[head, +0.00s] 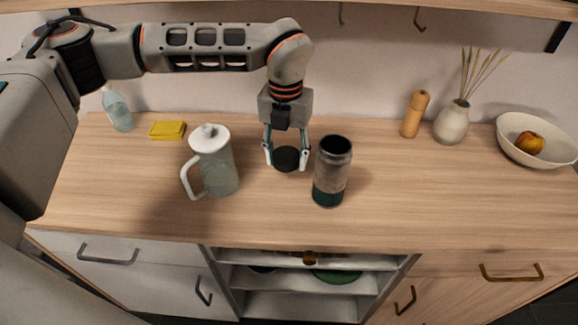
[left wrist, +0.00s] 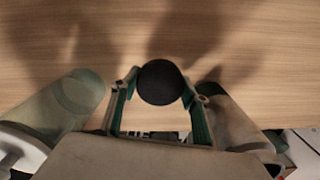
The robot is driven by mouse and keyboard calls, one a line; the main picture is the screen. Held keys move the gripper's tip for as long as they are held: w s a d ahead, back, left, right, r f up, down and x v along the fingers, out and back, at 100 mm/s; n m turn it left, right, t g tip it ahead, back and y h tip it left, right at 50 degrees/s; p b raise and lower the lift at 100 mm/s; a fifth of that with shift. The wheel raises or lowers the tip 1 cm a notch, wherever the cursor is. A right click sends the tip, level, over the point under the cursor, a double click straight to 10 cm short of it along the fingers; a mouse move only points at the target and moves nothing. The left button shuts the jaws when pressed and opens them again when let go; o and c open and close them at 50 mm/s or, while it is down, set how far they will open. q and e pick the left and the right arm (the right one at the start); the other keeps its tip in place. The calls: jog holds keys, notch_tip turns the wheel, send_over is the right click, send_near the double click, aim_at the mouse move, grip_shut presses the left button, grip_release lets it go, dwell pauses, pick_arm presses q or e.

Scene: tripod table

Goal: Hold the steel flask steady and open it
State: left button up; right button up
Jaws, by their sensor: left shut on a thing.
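The steel flask (head: 331,172) stands upright on the counter, steel above and dark green below, with its dark round mouth uncovered. In the left wrist view the flask (left wrist: 240,122) is at the right. My left gripper (head: 287,160) points down just left of the flask, shut on a round black lid (head: 287,157). The lid (left wrist: 160,83) sits between both fingertips in the left wrist view, apart from the flask. I cannot tell whether it touches the counter. My right gripper is not in view.
A glass pitcher with a white lid (head: 221,170) stands close to the left of my gripper. Behind are a yellow sponge (head: 167,130) and a clear bottle (head: 118,112). A wooden mill (head: 413,115), a vase (head: 452,123) and a white bowl (head: 545,150) stand at the right. Counter right of the flask is free.

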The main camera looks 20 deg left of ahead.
aim_at(287, 168)
pick_arm(q)
jog(key=shift+f, duration=2)
jog(key=o, duration=1.2)
jog(key=shift+f, duration=0.1)
jog(key=shift+o, duration=0.2)
notch_tip(287, 168, up, 12)
jog(key=shift+r, duration=0.2)
